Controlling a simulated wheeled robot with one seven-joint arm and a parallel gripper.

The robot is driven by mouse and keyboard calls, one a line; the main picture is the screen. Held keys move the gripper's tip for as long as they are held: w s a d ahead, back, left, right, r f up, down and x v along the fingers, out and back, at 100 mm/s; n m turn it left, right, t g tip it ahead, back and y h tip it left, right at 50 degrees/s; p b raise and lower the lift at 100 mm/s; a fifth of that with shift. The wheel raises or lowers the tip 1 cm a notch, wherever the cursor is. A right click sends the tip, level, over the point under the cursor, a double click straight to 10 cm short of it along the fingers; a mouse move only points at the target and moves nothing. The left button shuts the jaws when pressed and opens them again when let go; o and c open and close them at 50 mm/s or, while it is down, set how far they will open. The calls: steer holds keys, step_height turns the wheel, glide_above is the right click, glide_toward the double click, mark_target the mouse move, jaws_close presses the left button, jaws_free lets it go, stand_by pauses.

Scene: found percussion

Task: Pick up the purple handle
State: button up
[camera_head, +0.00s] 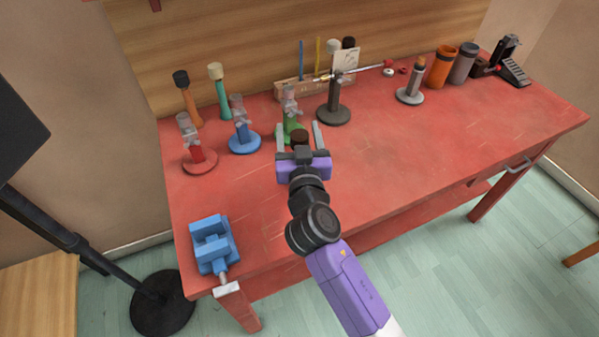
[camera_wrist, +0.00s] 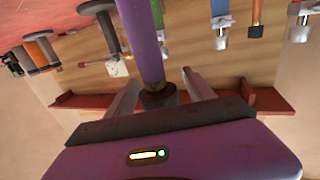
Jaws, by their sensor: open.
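The purple handle (camera_wrist: 146,45) shows in the wrist view as a purple shaft with a dark end, running between my fingers. In the head view its shaft is hidden behind my gripper; a dark brown round top (camera_head: 299,136) between the fingers appears to be its end. My gripper (camera_head: 299,130) is open, with one grey finger on each side of the handle. It also shows in the wrist view (camera_wrist: 160,82), with gaps visible between the fingers and the handle. I cannot tell what the handle's lower end rests on.
On the red table (camera_head: 420,140) stand a green stand (camera_head: 291,127), blue stand (camera_head: 242,142), red stand (camera_head: 198,158) and dark stand (camera_head: 334,113) close by. A blue vise (camera_head: 212,243) is front left. Cups (camera_head: 440,66) stand far right. The right front is clear.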

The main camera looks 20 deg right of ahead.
jaws_close()
stand_by(0.4)
